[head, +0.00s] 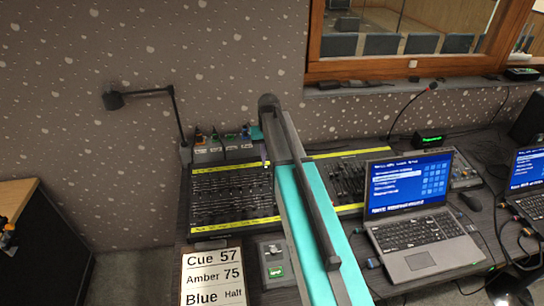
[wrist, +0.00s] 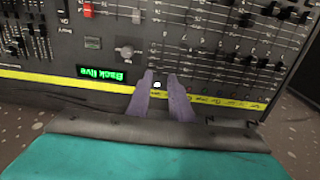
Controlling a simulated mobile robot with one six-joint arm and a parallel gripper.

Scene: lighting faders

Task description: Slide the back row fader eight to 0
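The lighting console (head: 231,229) stands on the desk, its middle hidden behind my teal arm in the head view. In the wrist view its panel (wrist: 190,50) appears upside down. Black fader knobs stand in a row (wrist: 262,62) and higher up at the right (wrist: 285,12). I cannot tell which knob is back row fader eight or read its setting. A green display (wrist: 101,73) seems to read "Back five". My gripper (wrist: 160,77) has two purple fingers apart over the yellow strip (wrist: 220,101), with a small white spot between them and no fader knob held.
A sign (head: 212,277) reading Cue 57, Amber 75, Blue Half lies at the front. A lamp (head: 150,93) stands behind the console. A laptop (head: 412,215), a gooseneck microphone (head: 412,110) and a second green display (head: 429,139) are at the right. A wall rises behind.

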